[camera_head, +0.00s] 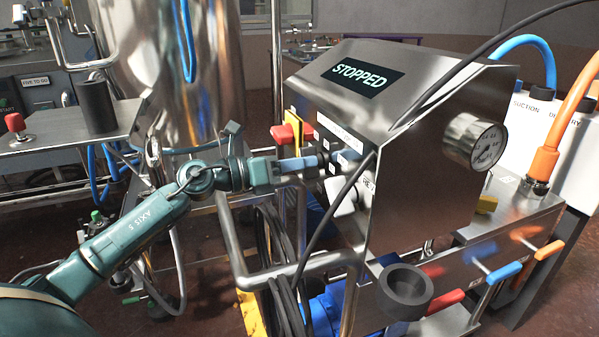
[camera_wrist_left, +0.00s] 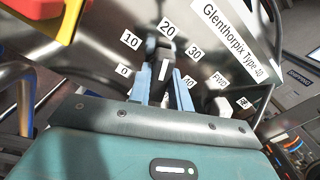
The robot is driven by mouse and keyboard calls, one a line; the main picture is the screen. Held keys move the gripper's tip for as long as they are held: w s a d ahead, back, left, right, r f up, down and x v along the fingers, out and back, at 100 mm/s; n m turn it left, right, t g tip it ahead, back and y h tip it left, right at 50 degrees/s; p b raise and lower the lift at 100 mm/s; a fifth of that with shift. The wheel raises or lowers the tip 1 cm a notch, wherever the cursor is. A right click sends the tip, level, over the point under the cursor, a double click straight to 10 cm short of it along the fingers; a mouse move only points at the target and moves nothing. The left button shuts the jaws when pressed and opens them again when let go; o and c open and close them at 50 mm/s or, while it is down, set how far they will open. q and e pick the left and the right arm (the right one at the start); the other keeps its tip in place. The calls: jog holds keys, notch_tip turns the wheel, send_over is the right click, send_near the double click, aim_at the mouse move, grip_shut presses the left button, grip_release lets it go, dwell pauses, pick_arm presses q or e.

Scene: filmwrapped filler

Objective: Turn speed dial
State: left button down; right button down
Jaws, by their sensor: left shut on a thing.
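The speed dial is a dark knob (camera_wrist_left: 164,62) with a white pointer line, on the steel front of the control box. White labels 0, 10, 20, 30 and 40 ring it in the left wrist view, and the line points roughly toward 20. My left gripper (camera_wrist_left: 165,88) is shut on the knob, with a pale blue finger on each side. In the head view the gripper (camera_head: 300,164) reaches the box's left face from the left, and the knob (camera_head: 323,159) shows only in part beyond the fingertips. The display (camera_head: 362,77) on top reads STOPPED.
A red emergency button on a yellow block (camera_head: 292,132) sits close above my left gripper. A pale switch (camera_head: 345,199) is below right of the dial, with FWD beside it in the wrist view. A black cable hangs across the box (camera_head: 420,190). A pressure gauge (camera_head: 475,141) is at right.

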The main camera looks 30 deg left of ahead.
pick_arm(q)
jog(key=shift+s+d+f+m+b, duration=0.1)
jog(key=shift+m+b, duration=3.45)
jog(key=shift+m, duration=1.65)
jog(key=shift+s+d+f+m+b, duration=0.1)
jog(key=shift+m+b, duration=3.4)
jog(key=shift+m, duration=1.7)
pick_arm(e)
notch_tip(320, 180, up, 8)
jog(key=a+n+t+y, duration=0.1)
jog(key=n+t+y, duration=0.2)
jog(key=n+y, duration=0.4)
jog(key=shift+w+f+y, duration=0.15)
jog(key=shift+w+y, duration=0.05)
jog(key=shift+y, duration=1.2)
pick_arm(q)
jog(key=c, duration=1.3)
grip_release()
jog(key=shift+a, duration=0.1)
